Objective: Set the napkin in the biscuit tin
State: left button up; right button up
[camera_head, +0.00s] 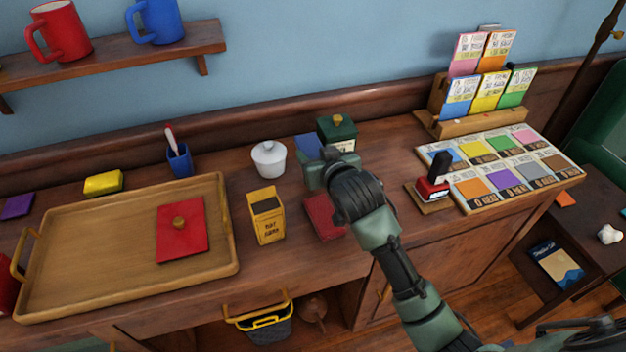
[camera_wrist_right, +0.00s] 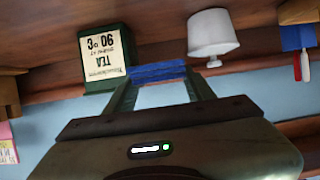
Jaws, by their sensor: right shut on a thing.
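The napkin, which looks like a flat blue piece (camera_head: 308,146), is between the fingertips of my right gripper (camera_head: 316,168). In the right wrist view the blue piece (camera_wrist_right: 158,72) spans the gap between the fingers, and the gripper is shut on it. A red box (camera_head: 325,216), which may be the biscuit tin, stands on the counter below my right gripper, partly hidden by my arm. My left gripper is not in view.
The wooden tray (camera_head: 120,300) fills the left of the counter. A yellow box (camera_head: 266,216), a white lidded pot (camera_head: 269,159) and a green tea tin (camera_head: 337,131) stand close around the gripper. A red stamp (camera_head: 432,186) and a card board (camera_head: 515,170) are at right.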

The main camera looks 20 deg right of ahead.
notch_tip(320, 180, down, 8)
jog(key=shift+r, duration=0.1)
dwell(0.4)
jog(key=shift+f+b, duration=0.25)
jog(key=shift+b, duration=0.05)
jog(key=o, duration=1.4)
jog(key=shift+o, duration=0.2)
jog(key=shift+r, duration=0.15)
